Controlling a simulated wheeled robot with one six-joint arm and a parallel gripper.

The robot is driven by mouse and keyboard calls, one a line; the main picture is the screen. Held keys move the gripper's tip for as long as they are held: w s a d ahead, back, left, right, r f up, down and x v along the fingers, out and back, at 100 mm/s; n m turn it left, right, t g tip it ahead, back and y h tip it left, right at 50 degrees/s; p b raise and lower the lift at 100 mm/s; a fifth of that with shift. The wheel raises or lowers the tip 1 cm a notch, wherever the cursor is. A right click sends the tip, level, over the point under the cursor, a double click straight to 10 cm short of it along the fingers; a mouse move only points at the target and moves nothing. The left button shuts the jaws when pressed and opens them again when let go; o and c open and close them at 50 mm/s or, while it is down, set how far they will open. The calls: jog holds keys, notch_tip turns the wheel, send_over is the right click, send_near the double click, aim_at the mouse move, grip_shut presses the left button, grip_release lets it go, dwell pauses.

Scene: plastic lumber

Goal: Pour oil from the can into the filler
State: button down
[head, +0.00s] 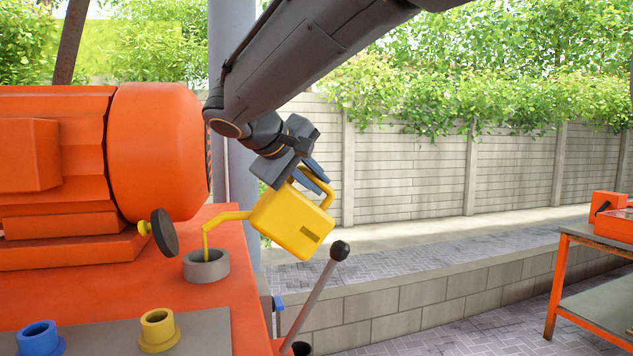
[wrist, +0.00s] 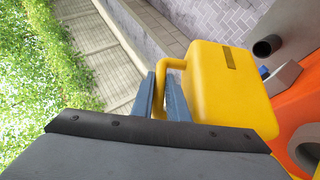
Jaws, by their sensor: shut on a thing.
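The yellow oil can (head: 290,222) is held in the air, tilted toward the left, with its thin spout over the filler. The grey ring-shaped filler (head: 206,266) stands on the orange machine top. A thin yellow line hangs from the spout tip down to the filler's opening; I cannot tell whether it is spout or oil. My gripper (head: 314,180) is shut on the can's handle. In the wrist view the blue-grey fingers (wrist: 164,98) close around the handle of the can (wrist: 225,90). The filler's grey rim (wrist: 306,146) shows at the lower right there.
The orange machine housing (head: 155,150) is left of the can. A lever with a black knob (head: 340,250) rises just right of the can. Blue (head: 40,340) and yellow (head: 158,330) collars sit in front. An orange bench (head: 590,285) stands right.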

jog(key=shift+s+a+r+t+h, duration=0.1)
jog(key=shift+a+r+h, duration=0.15)
jog(key=shift+r, duration=0.2)
jog(key=shift+a+r+t+h, duration=0.1)
jog(key=shift+a+r+h, duration=0.1)
jog(key=shift+r, duration=0.2)
jog(key=shift+s+a+r+t+h, duration=0.1)
jog(key=shift+a+r+h, duration=0.15)
jog(key=shift+r, duration=0.2)
dwell(0.8)
jog(key=shift+p, duration=1.1)
dwell(0.5)
